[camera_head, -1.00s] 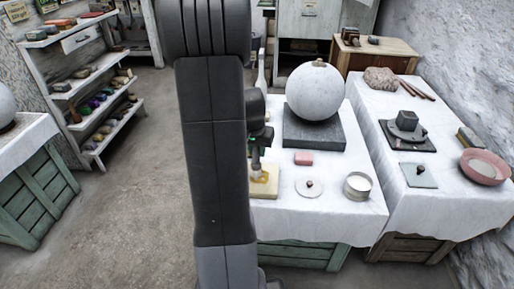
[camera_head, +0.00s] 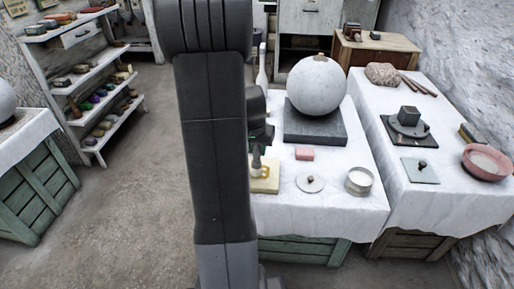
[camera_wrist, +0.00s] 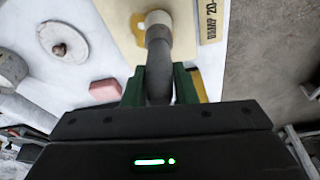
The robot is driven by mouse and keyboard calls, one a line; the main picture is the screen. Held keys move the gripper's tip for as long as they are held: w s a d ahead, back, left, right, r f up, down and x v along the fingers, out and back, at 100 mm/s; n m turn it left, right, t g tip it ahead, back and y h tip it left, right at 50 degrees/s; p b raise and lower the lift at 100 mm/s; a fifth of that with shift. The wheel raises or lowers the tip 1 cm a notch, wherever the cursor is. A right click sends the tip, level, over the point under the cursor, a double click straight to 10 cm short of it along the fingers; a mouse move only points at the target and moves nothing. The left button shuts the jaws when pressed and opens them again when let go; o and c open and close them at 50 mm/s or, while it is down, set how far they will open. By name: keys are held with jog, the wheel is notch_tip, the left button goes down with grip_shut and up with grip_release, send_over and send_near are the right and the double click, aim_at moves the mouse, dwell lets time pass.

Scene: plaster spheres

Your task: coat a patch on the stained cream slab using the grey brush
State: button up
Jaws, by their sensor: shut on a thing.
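The cream slab (camera_head: 264,187) lies on the white-clothed table, partly hidden behind my arm. In the head view the brush (camera_head: 257,160) stands roughly upright under my gripper (camera_head: 259,146).
A pink block (camera_head: 304,154), a round white lid (camera_head: 310,182) and an open tin (camera_head: 359,181) sit to the right of the slab. A large plaster sphere (camera_head: 316,86) rests on a dark block (camera_head: 314,126) behind. A second table stands at right.

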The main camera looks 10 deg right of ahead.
jog(key=shift+f, duration=0.35)
jog(key=shift+s+r, duration=0.1)
jog(key=shift+s+a+b, duration=0.2)
jog(key=shift+s+b, duration=0.2)
jog(key=shift+s, duration=0.25)
jog(key=shift+w+d+p, duration=0.2)
jog(key=shift+w+d, duration=0.05)
jog(key=shift+w, duration=0.5)
jog(key=shift+w+d+p, duration=0.15)
jog(key=shift+w+d, duration=0.05)
jog(key=shift+w, duration=0.55)
jog(key=shift+s, duration=0.15)
